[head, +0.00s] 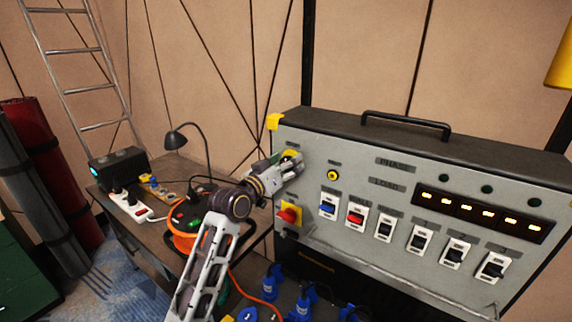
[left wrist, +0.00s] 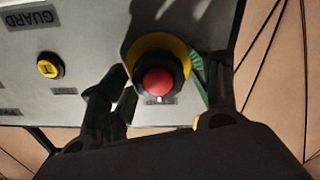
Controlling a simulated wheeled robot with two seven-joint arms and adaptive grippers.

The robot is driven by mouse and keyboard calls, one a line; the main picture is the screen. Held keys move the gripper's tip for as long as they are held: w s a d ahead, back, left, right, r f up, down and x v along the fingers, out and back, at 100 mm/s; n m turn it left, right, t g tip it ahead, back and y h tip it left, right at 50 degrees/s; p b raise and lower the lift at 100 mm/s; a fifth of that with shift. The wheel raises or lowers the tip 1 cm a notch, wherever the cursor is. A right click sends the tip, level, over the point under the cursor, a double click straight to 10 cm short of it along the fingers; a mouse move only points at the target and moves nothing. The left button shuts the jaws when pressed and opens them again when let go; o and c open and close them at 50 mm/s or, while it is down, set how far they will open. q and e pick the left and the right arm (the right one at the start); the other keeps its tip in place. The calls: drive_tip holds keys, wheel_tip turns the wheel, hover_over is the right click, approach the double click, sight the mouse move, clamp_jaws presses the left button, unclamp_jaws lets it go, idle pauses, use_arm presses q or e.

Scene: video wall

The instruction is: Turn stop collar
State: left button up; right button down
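The emergency stop has a red button (left wrist: 158,82) with a dark ring and a yellow collar (left wrist: 160,46) around it, shown in the left wrist view. In the head view its yellow edge (head: 291,154) shows just above my left gripper (head: 297,165), which hides the red button. The left gripper is open, with dark fingers on either side of the button (left wrist: 163,75). I cannot tell whether they touch the collar. My right gripper is in neither view.
The grey control panel (head: 400,164) carries several rocker switches, a small yellow button (head: 333,175) and a red rotary knob (head: 289,215) below my gripper. A handle (head: 405,122) tops the box. A table with a lamp (head: 176,140) and an orange cable reel (head: 184,243) stands left.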

use_arm(q)
drive_tip(key=c, duration=0.7)
drive_tip(key=shift+c, duration=0.9)
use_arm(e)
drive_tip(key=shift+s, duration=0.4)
